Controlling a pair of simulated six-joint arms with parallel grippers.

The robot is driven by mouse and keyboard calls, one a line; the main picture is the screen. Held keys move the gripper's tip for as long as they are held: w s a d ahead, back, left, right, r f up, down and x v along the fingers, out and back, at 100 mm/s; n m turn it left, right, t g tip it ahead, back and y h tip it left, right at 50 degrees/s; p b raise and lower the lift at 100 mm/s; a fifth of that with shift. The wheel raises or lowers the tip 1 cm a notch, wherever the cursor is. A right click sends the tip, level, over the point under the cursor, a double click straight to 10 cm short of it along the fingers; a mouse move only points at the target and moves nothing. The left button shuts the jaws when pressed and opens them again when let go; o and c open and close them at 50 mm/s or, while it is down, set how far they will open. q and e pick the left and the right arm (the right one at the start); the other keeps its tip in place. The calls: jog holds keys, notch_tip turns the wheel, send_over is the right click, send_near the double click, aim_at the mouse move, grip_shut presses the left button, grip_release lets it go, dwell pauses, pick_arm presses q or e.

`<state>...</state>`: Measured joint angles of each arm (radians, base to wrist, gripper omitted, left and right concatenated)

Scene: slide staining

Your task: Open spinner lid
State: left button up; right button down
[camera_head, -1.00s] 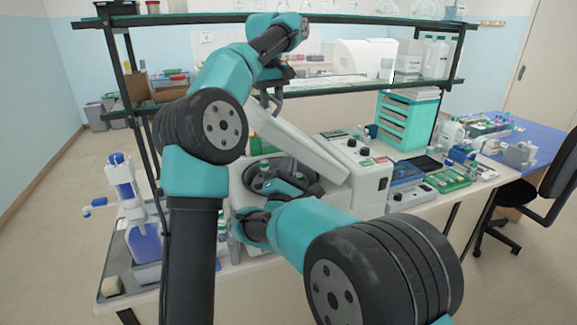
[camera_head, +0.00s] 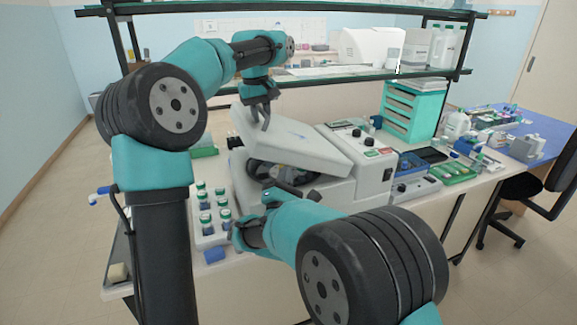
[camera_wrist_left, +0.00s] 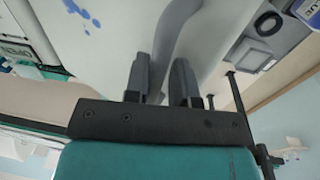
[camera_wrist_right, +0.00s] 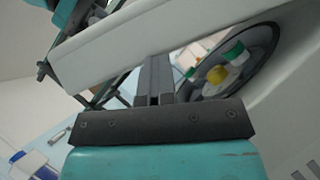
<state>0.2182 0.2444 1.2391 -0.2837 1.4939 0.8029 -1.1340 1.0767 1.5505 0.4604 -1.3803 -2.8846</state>
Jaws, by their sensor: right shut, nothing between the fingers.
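The white spinner (camera_head: 340,180) stands on the bench, its lid (camera_head: 300,143) raised and tilted, higher at the left than at the right. Part of the dark bowl shows beneath; in the right wrist view the rotor (camera_wrist_right: 262,50) holds tubes with green and yellow caps. My left gripper (camera_head: 262,120) is at the lid's raised far-left edge. Its fingers (camera_wrist_left: 162,75) are apart beside a curved pale edge; contact is unclear. My right gripper (camera_wrist_right: 160,68) is shut and empty under the lid, its tips close to the lid's underside; whether they touch is unclear.
A white rack of capped bottles (camera_head: 212,238) stands left of the spinner, close to my right wrist. A glass shelf (camera_head: 300,83) runs behind the lid. A teal drawer unit (camera_head: 412,112) and a green tray (camera_head: 455,172) are at right.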

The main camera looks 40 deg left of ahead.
aim_at(292, 151)
jog(key=r, duration=0.2)
jog(key=w+d+r+m+t+h, duration=0.1)
jog(key=r, duration=0.1)
jog(key=w+r+m+t, duration=0.1)
jog(key=r, duration=0.1)
jog(key=shift+w+d+r+h, duration=0.15)
jog(key=shift+w+h, duration=0.05)
jog(key=shift+h, duration=0.1)
jog(key=shift+s+d+r, duration=0.1)
jog(key=shift+s+r, duration=0.05)
jog(key=shift+s, duration=0.1)
jog(key=shift+w+a+f, duration=0.2)
jog(key=shift+a+f, duration=0.2)
jog(key=shift+a, duration=0.15)
jog(key=shift+s+d, duration=0.2)
jog(key=shift+s, duration=0.05)
jog(key=shift+a, duration=0.15)
pick_arm(q)
jog(key=s+a+f, duration=0.2)
jog(key=s+f, duration=0.2)
jog(key=f, duration=0.5)
jog(key=shift+a+f+t+h, duration=0.3)
jog(key=shift+f+t, duration=0.1)
pick_arm(e)
jog(key=shift+f, duration=0.1)
pick_arm(q)
jog(key=shift+w, duration=0.1)
